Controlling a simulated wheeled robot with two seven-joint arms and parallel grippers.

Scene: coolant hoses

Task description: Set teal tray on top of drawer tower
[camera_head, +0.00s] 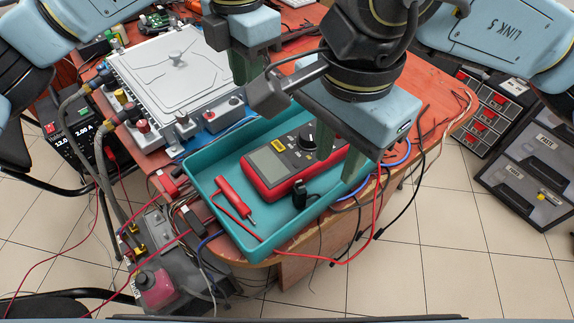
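The teal tray (226,231) sits at the near edge of the red-brown table, with a red and grey multimeter (268,165), a red probe (232,198) and a black plug in it. My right gripper (355,170) points down at the tray's right end; its green fingers overlap the wall there, and I cannot tell whether they grip it. My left gripper (242,68) points down beyond the tray's far side, apart from it, its fingertips partly hidden. A dark unit with labelled clear-fronted drawers (530,185) stands at the right, probably the drawer tower; its top is not clearly seen.
A grey lidded unit (172,70) is on the table left of the tray. Red and black leads trail over the tray's near edge and around its right end. A black power supply (72,130) stands at the left. Tiled floor (440,240) is open at the lower right.

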